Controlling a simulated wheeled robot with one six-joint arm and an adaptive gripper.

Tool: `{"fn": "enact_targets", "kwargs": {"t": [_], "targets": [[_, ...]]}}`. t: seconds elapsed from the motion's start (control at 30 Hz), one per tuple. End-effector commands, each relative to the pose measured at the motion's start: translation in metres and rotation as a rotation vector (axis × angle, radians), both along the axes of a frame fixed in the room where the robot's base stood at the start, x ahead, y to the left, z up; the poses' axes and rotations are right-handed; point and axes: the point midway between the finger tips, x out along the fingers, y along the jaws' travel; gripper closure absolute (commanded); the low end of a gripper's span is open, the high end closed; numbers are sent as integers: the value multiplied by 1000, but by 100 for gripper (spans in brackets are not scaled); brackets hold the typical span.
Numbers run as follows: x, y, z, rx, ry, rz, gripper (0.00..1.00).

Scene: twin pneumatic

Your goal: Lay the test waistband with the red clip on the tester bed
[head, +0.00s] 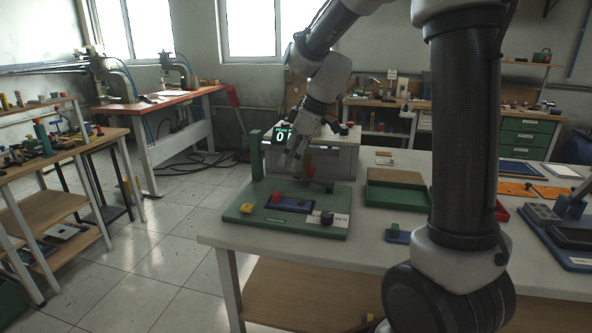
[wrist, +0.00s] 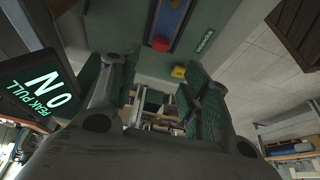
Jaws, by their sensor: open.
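The test waistband (head: 292,204), a dark blue flat piece with a red clip (head: 276,198) at its left end, lies on the green tester bed (head: 250,219). In the wrist view the blue waistband (wrist: 168,22) and its red clip (wrist: 160,44) show at the top, on the green surface. My gripper (head: 291,158) is above the back of the bed, beside the tester's display, apart from the waistband. In the wrist view my gripper (wrist: 157,72) has its fingers spread with nothing between them.
A yellow block (head: 247,208) and a dark knob (head: 327,218) sit on the bed. The peak pull display (head: 283,134) stands behind. A blue piece with a green clip (head: 397,235) lies to the right, in front of a green tray (head: 396,197).

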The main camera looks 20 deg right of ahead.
Motion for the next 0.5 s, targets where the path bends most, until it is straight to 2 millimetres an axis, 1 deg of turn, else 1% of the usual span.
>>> {"fn": "enact_targets", "kwargs": {"t": [0.17, 0.27, 0.37, 0.4, 0.47, 0.5], "targets": [[-4, -2, 5, -1, 0, -8, 52], [-19, -9, 15, -3, 6, -56, 52], [-51, -23, 33, -12, 16, -158, 52], [-68, -30, 40, -15, 22, -213, 52], [-96, -42, 50, -20, 29, -303, 52], [-115, -49, 54, -23, 33, -365, 52]]}}
